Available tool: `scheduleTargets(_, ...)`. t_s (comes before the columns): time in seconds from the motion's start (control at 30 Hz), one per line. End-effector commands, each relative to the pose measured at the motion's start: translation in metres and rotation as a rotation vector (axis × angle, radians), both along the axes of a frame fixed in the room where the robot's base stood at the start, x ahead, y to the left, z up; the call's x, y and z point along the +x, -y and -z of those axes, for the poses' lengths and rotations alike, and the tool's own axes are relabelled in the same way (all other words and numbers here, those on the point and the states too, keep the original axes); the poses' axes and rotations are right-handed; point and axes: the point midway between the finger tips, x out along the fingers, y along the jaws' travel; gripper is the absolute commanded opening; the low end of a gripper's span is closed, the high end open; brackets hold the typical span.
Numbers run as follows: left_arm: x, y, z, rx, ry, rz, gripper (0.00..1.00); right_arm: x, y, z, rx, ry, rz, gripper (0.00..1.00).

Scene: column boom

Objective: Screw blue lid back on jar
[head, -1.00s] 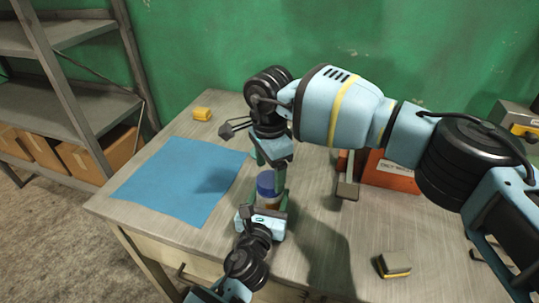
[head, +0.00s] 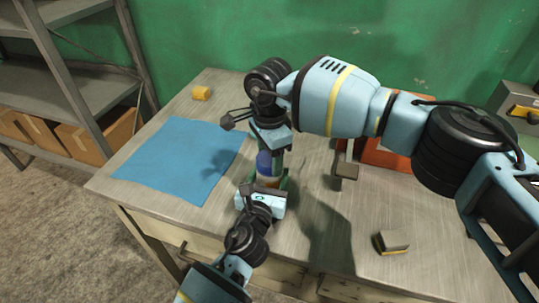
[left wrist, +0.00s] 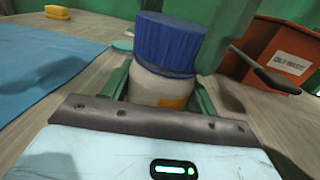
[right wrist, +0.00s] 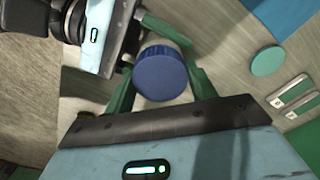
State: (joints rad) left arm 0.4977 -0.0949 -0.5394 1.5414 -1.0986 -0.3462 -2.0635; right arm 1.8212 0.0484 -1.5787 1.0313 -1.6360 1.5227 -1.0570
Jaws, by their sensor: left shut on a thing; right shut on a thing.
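The jar (left wrist: 160,90) is pale with an orange label and stands upright on the workbench. The blue lid (left wrist: 170,42) sits on top of the jar's neck, with a grey band showing beneath it. My left gripper (head: 266,186) is low at the front, shut on the jar's body; its green fingers flank the jar in the left wrist view. My right gripper (head: 270,152) comes from above, shut on the blue lid, which shows between its green fingers in the right wrist view (right wrist: 160,74). How far the lid is threaded cannot be told.
A blue cloth (head: 180,165) lies left of the jar, with a yellow block (head: 201,93) behind it. A red-orange bin (head: 385,154) stands at the back right. A sponge-like block (head: 391,242) lies front right. A teal disc (right wrist: 267,61) lies near the jar.

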Motion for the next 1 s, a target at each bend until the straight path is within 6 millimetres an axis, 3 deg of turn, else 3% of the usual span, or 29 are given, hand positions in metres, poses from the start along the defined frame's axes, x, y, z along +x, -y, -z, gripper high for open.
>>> scheduleTargets(0.23, -0.0001, 0.0, 0.0006, -0.001, -0.001, 0.0, 0.0, 0.0, -0.0001, 0.0001, 0.001, 0.0, 0.157, 0.28)
scheduleTargets(0.9, -0.0001, -0.0001, 0.0005, -0.001, -0.001, 0.0, 0.0, 0.0, 0.0, 0.0007, 0.0, 0.004, 1.217, 0.28)
scheduleTargets(1.0, -0.0001, -0.0001, 0.0005, -0.001, -0.001, 0.0, 0.0, 0.0, 0.0001, 0.0006, -0.001, 0.005, 1.291, 0.28)
